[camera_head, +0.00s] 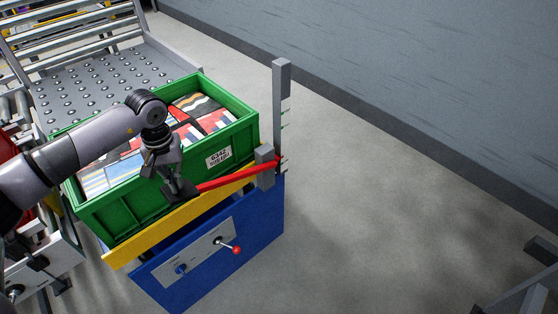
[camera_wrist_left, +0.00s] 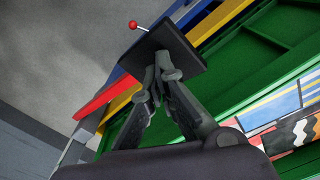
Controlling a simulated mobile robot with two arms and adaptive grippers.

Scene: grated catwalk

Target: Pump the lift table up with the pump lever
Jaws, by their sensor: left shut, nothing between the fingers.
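The lift table has a blue base (camera_head: 260,222) and a yellow top frame (camera_head: 150,237) that slopes up to the right. The pump lever (camera_head: 235,179) is a red bar running from a grey bracket at the post down-left to a dark flat plate (camera_head: 181,191). It also shows in the left wrist view (camera_wrist_left: 104,99). My left gripper (camera_head: 172,184) is shut and empty, over the dark plate. In the left wrist view its fingertips (camera_wrist_left: 160,68) meet at this plate (camera_wrist_left: 180,50); whether they press on it I cannot tell.
A green crate (camera_head: 122,215) with striped packages rests on the table, under my left forearm. A small red-knobbed lever (camera_head: 236,250) sticks out of the front panel. A grey upright post (camera_head: 281,105) stands at the right.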

